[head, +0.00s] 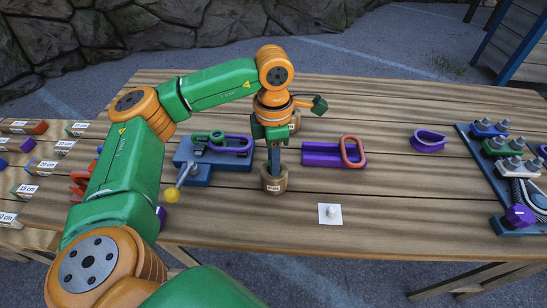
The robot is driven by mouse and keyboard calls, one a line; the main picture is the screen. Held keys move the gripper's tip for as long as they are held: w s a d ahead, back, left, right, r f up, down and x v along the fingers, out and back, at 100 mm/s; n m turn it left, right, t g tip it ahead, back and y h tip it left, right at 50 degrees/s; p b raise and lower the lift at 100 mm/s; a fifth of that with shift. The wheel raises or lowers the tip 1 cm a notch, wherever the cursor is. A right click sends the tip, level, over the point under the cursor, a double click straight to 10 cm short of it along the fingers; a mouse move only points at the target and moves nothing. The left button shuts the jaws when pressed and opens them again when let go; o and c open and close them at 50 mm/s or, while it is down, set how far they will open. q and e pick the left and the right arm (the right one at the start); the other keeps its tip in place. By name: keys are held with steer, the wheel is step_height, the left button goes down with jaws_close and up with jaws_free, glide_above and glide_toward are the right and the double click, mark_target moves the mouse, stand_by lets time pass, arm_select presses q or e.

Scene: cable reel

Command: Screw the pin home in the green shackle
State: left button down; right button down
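A green shackle (216,138) lies at a blue fixture (198,172) left of centre, beside a purple loop (238,147). I cannot make out its pin. My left gripper (274,168) points straight down to the right of this fixture, with its fingertips at the mouth of a small labelled wooden cup (274,185). The fingers are seen edge-on, so I cannot tell whether they are open or what is between them. My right gripper is not in view.
A lever with a yellow knob (172,195) stands at the fixture's front. An orange link (352,152) lies on a purple block (320,155). A purple thimble (428,141) and a blue clamp board (475,160) are to the right. A white square (330,214) lies in front. Labelled blocks lie left.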

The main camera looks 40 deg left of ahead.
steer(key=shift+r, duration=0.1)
